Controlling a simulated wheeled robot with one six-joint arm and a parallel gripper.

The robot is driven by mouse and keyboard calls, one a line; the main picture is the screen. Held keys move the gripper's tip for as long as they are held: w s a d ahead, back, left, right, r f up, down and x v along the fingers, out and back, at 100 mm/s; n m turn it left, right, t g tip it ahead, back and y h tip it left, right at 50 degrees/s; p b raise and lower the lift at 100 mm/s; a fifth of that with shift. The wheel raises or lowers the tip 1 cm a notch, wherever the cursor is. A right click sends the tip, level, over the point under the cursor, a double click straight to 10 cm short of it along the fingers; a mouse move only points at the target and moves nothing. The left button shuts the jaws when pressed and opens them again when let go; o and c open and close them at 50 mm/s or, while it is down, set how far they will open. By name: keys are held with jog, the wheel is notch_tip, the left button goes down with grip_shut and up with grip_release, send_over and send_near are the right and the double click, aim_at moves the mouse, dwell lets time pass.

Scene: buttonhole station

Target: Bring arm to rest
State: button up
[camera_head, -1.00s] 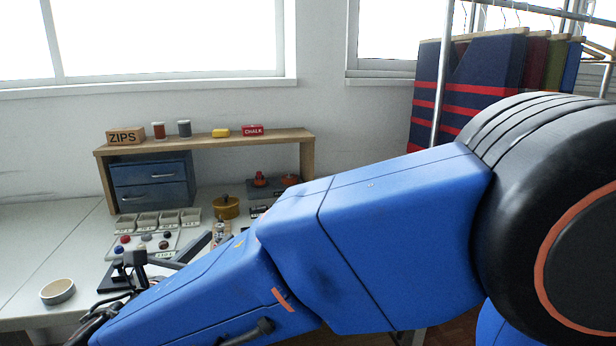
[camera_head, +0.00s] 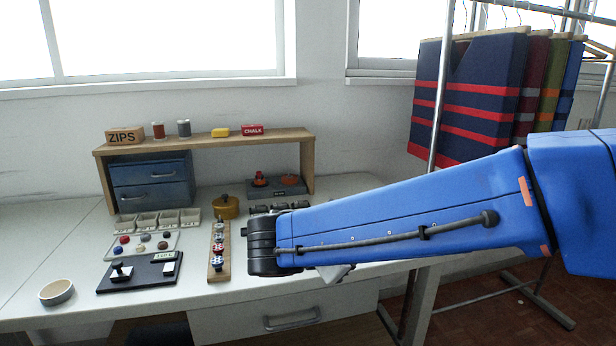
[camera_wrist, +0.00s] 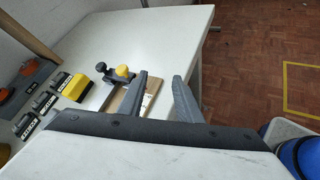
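My blue arm (camera_head: 400,222) reaches in from the right in the head view, over the table's front edge. My gripper is mostly hidden behind the arm there. In the wrist view my gripper (camera_wrist: 158,84) shows two dark fingers spread apart with nothing between them. They are over the right end of the worktable (camera_wrist: 170,30), near its edge. Beyond the fingers, a wooden board (camera_wrist: 121,97) with a pale strip lies on the table, beside a dark and yellow knobbed tool (camera_wrist: 122,72).
A dark fixture (camera_head: 140,276), a wooden strip of buttons (camera_head: 217,262) and a round dish (camera_head: 57,291) stand on the table. A shelf (camera_head: 210,142) is behind. A garment rack (camera_head: 440,95) stands right.

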jog(key=s+d+f+m+g+y, duration=0.15)
jog(key=s+d+m, duration=0.25)
jog(key=d, duration=0.4)
jog(key=s+d+f+m+g+y, duration=0.1)
jog(key=s+d+f+m+g, duration=0.3)
jog(key=d, duration=0.3)
jog(key=s+d+f+m+y, duration=0.1)
jog(key=s+d+m+y, duration=0.1)
jog(key=s+m, duration=0.4)
jog(key=s+d+f+m+t+y, duration=0.1)
jog(key=s+d+f+m+y, duration=0.1)
jog(key=s+m, duration=0.4)
jog(key=m+y, duration=0.1)
jog(key=m, duration=0.1)
jog(key=shift+s+d+f+m, duration=0.25)
jog(key=shift+s+m, duration=0.05)
jog(key=shift+y, duration=0.25)
